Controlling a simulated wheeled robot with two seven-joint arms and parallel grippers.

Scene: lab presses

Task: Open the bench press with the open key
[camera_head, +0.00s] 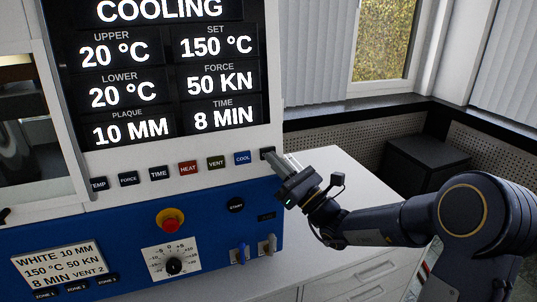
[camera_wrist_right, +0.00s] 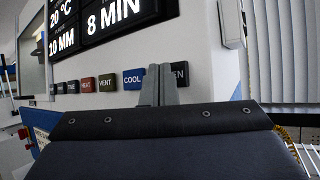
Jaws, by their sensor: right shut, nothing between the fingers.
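The bench press (camera_head: 230,120) has a white upper panel and a blue lower front. Its screen (camera_head: 165,60) reads COOLING, upper and lower 20 °C. The dark open key (camera_head: 267,151) ends the key row at the right, mostly covered by my right gripper (camera_head: 274,158). My left gripper is not in view.
The blue cool key (camera_head: 242,158) is just left of the fingertips, then vent (camera_head: 216,162) and heat (camera_head: 188,168). Below are a start button (camera_head: 235,205), a red stop knob (camera_head: 169,220) and a dial (camera_head: 173,265). A white cabinet (camera_head: 340,220) stands right.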

